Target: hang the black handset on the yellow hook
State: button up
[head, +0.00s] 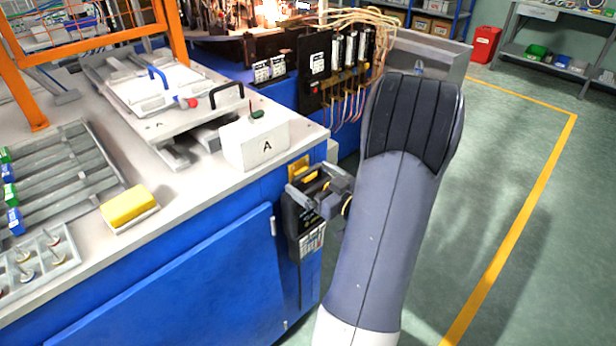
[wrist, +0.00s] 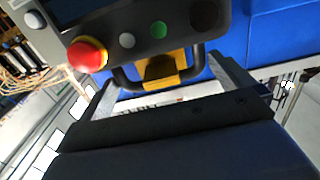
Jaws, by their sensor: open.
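The black handset (head: 297,217) is at the blue side of the bench near its corner, partly hidden by my gripper in the head view. In the wrist view the handset (wrist: 150,22) shows a red button and several smaller round ones. Its black loop handle lies at the yellow hook (wrist: 164,70), which shows within the loop. The hook's yellow plate (head: 298,166) shows on the bench side. My gripper (head: 322,190) is open. In the wrist view its fingers (wrist: 160,72) are spread on either side of the handle and hook. I cannot tell whether they touch the handle.
A wiring panel (head: 315,70) stands behind the corner. Green floor with a yellow line (head: 520,226) is clear at right.

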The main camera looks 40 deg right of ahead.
jog(key=s, duration=0.8)
jog(key=shift+s+d, duration=0.35)
jog(key=w, duration=0.7)
jog(key=w+a, duration=0.1)
jog(key=w, duration=0.2)
jog(key=shift+w, duration=0.4)
jog(key=shift+s+d+r+p, duration=0.1)
jog(key=shift+s+r+p, duration=0.15)
jog(key=shift+p, duration=0.15)
jog(key=shift+f, duration=0.1)
